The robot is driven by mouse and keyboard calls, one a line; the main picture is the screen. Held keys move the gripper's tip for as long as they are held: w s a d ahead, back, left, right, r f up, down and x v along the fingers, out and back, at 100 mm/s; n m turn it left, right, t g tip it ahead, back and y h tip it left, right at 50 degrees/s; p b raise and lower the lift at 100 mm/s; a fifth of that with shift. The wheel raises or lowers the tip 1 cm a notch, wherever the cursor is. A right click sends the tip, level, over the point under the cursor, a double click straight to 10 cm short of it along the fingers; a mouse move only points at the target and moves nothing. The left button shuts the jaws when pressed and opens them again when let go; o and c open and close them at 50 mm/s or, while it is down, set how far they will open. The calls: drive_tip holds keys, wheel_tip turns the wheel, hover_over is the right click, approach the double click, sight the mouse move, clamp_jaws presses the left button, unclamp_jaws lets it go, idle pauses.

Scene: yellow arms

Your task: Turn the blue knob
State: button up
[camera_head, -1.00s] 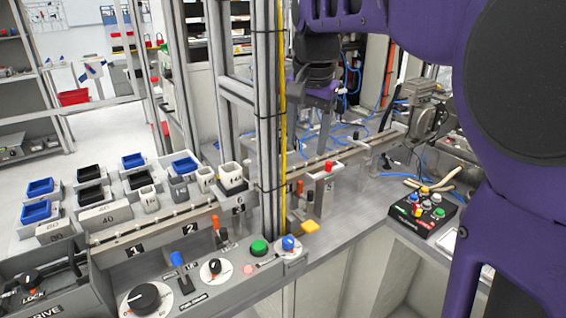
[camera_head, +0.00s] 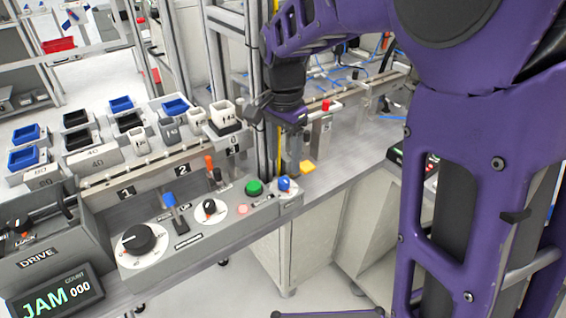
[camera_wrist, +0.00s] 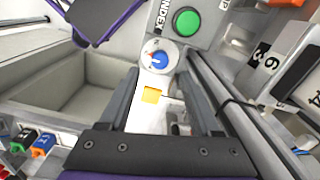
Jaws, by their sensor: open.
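The blue knob (camera_head: 284,183) sits on a round white dial at the right end of the grey control panel, just right of the green button (camera_head: 254,187). In the wrist view the blue knob (camera_wrist: 159,59) has a red mark beside it, and its dial lies ahead between the lines of my fingers. My gripper (camera_head: 293,153) is above and slightly behind the knob, pointing down, with nothing held. In the wrist view my gripper (camera_wrist: 159,76) has its two dark fingers spread wide apart. I see no contact with the knob.
A yellow block (camera_head: 308,167) is close to the knob, at the panel's right. An orange lever (camera_head: 209,163), a blue lever (camera_head: 170,201) and black knobs (camera_head: 139,239) stand to the left. Metal posts (camera_head: 232,60) rise behind. The floor in front is open.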

sight(284, 180)
wheel_tip(284, 180, down, 6)
drive_tip(key=shift+r+b, duration=0.1)
drive_tip(key=shift+b, duration=0.35)
clamp_jaws()
